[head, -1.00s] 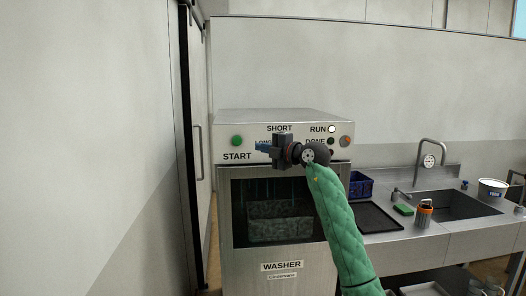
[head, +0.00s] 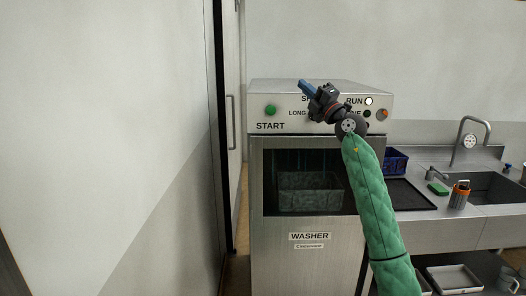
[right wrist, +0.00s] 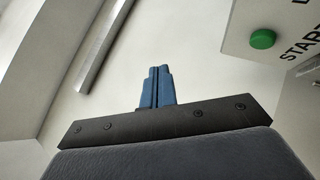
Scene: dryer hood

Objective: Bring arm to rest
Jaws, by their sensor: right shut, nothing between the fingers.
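My right gripper (head: 306,88) is raised in front of the top of the washer's control panel, pointing up and left in the head view. Its blue fingers are together and hold nothing; they also show in the right wrist view (right wrist: 158,86). My green-sleeved right arm (head: 375,200) rises from the lower right in front of the washer. My left gripper is not in view.
The steel washer (head: 310,270) stands ahead, its window (head: 280,155) showing a basket inside. The green START button (head: 270,110) is left of my gripper. The RUN lamp (head: 368,101) is lit white. A sink counter (head: 440,215) is at right; a wall (head: 90,130) is at left.

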